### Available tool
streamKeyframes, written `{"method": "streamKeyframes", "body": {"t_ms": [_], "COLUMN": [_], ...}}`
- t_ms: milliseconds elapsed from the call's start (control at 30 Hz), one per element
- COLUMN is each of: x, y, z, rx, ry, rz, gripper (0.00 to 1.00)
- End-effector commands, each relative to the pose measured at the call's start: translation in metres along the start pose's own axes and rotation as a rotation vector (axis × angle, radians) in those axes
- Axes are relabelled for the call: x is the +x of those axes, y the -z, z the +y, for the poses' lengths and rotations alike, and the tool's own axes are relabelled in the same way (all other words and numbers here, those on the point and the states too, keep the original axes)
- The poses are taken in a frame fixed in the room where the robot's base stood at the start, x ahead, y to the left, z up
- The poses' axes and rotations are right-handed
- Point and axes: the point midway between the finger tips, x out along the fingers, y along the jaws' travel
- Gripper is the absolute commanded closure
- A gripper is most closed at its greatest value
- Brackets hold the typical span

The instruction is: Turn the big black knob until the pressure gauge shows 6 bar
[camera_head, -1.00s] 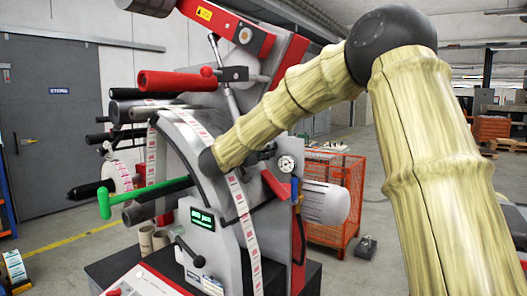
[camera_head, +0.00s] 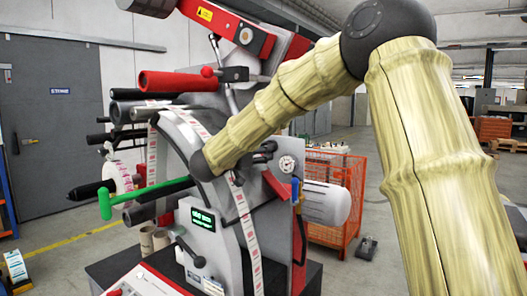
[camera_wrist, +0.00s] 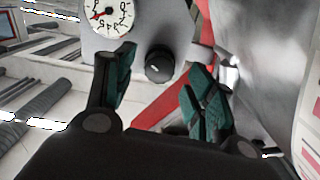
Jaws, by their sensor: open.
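In the wrist view, the black knob (camera_wrist: 159,65) is round, with a small light mark on its face. It sits on a grey panel. My gripper (camera_wrist: 160,80) is open, with one dark green-padded finger on each side below the knob; I see no clear contact. The white pressure gauge (camera_wrist: 108,17) is above left of the knob, cut by the top edge. Its red needle points to the left side of the dial; I cannot read the value surely. The gauge (camera_head: 288,163) is small in the head view, where my gripper is mostly hidden by my arm.
The grey label rewinder (camera_head: 225,240) stands ahead with its paper label strip (camera_head: 243,215). A green-handled bar (camera_head: 104,203) and red roller (camera_head: 175,82) stick out left. An orange wire crate (camera_head: 340,230) stands behind right. Open floor lies at left.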

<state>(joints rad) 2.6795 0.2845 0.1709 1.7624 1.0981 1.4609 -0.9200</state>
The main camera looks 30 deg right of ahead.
Motion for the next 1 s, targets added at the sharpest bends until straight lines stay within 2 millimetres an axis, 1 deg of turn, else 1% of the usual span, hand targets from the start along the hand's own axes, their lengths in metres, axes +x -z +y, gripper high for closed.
{"method": "streamKeyframes", "body": {"t_ms": [33, 200, 300, 433, 633, 1000], "x": [-0.011, -0.042, -0.059, -0.075, -0.086, -0.088], "y": [0.001, 0.000, 0.000, 0.000, -0.001, -0.001], "z": [-0.001, -0.001, -0.001, -0.001, 0.000, 0.000], "rx": [0.000, 0.000, 0.000, 0.001, 0.001, 0.001], "ry": [0.003, 0.002, 0.003, 0.002, 0.000, 0.000], "rz": [0.001, 0.000, 0.001, 0.000, -0.001, -0.001], "gripper": [0.45, 0.45, 0.45, 0.45, 0.45, 0.45]}}
